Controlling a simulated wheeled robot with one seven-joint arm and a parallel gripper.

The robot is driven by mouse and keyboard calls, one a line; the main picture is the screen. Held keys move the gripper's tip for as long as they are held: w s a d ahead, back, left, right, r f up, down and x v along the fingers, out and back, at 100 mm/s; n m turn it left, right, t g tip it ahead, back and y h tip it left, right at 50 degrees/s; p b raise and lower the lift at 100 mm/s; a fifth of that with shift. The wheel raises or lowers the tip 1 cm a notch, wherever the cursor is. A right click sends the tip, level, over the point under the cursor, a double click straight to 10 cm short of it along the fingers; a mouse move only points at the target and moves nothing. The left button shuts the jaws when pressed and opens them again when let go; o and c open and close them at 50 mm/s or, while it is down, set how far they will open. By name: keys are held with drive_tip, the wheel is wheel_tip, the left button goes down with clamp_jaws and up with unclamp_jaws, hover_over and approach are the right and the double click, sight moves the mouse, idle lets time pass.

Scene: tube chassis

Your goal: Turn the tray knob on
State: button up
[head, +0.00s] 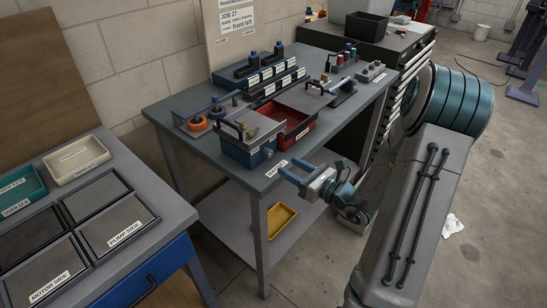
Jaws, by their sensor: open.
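A blue box with a grey lid (249,127) and a black handle stands at the front of the grey workbench. A small dark round part with a pale mark (267,152), which looks like a knob, sits on its front right side. Which way it is turned is too small to tell. A red tray (296,134) sits beside the box, partly under a grey cover. My gripper (297,171) is open and empty at the bench's front edge, right of and a little below the knob, apart from it. No label naming the tray knob is readable.
The workbench (190,102) also holds orange rings (197,124), a labelled black rack (272,86) and small fittings behind. A yellow bin (281,218) lies on the lower shelf. A side table (178,208) with trays stands at left. A drawer cabinet (405,85) adjoins at right.

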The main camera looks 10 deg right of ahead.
sight(271, 155)
drive_tip(key=x, duration=0.7)
drive_tip(key=shift+p, duration=0.3)
